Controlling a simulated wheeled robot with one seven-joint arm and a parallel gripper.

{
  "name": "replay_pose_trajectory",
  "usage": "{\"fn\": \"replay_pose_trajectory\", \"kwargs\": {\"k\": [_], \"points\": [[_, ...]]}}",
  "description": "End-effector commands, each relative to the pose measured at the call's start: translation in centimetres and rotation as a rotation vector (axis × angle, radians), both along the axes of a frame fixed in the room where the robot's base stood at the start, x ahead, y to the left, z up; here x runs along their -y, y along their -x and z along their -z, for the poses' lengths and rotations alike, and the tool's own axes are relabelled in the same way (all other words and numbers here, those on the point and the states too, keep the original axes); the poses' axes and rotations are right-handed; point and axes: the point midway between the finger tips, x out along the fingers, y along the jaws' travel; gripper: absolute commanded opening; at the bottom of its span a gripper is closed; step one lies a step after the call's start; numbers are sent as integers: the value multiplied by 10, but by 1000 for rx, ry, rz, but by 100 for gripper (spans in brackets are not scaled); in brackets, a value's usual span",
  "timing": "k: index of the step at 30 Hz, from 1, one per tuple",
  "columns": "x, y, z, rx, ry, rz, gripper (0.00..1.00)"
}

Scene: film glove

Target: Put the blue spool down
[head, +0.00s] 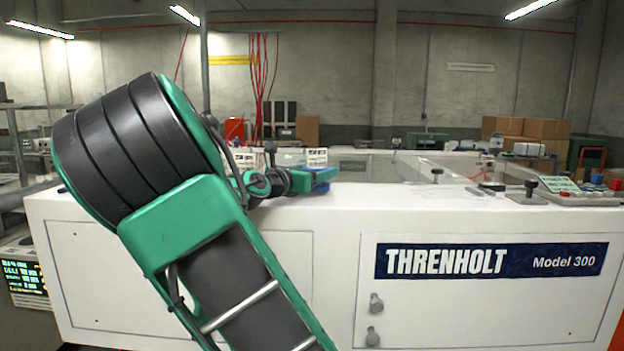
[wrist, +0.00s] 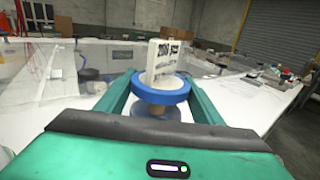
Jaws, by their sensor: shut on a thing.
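The blue spool (wrist: 160,95) is between the two green fingers of my gripper (wrist: 158,80) in the wrist view. My gripper is shut on it. The spool's blue upper rim faces the camera, and a paler, grey-blue lower part shows beneath it. A white card with black print (wrist: 163,58) stands up at the spool's far side; I cannot tell whether it is attached. In the head view my gripper (head: 318,178) is just above the white machine top, with a bit of blue at its end. Whether the spool touches the surface is hidden.
The long white machine (head: 200,225) marked THRENHOLT spans the front. Clear-walled compartments (head: 370,168) lie behind its front edge. Black knobs (head: 530,187) and a small control box (head: 585,198) are at the right. Bare white top lies right of my gripper.

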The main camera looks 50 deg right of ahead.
Motion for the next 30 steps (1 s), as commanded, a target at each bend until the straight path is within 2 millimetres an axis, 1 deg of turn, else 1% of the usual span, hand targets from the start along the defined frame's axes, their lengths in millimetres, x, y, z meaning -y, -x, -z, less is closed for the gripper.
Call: {"fn": "replay_pose_trajectory", "kwargs": {"k": [1,4,12,13,14,15,25,30], "points": [[0,0,7,-4,1,1,31],[0,0,15,-2,1,1,31],[-1,-1,16,0,0,-2,31],[-1,-1,16,0,0,-2,68],[-1,-1,16,0,0,-2,75],[-1,-1,16,0,0,-2,80],[-3,-1,15,0,0,-4,80],[-17,-1,15,-1,-1,-6,80]]}}
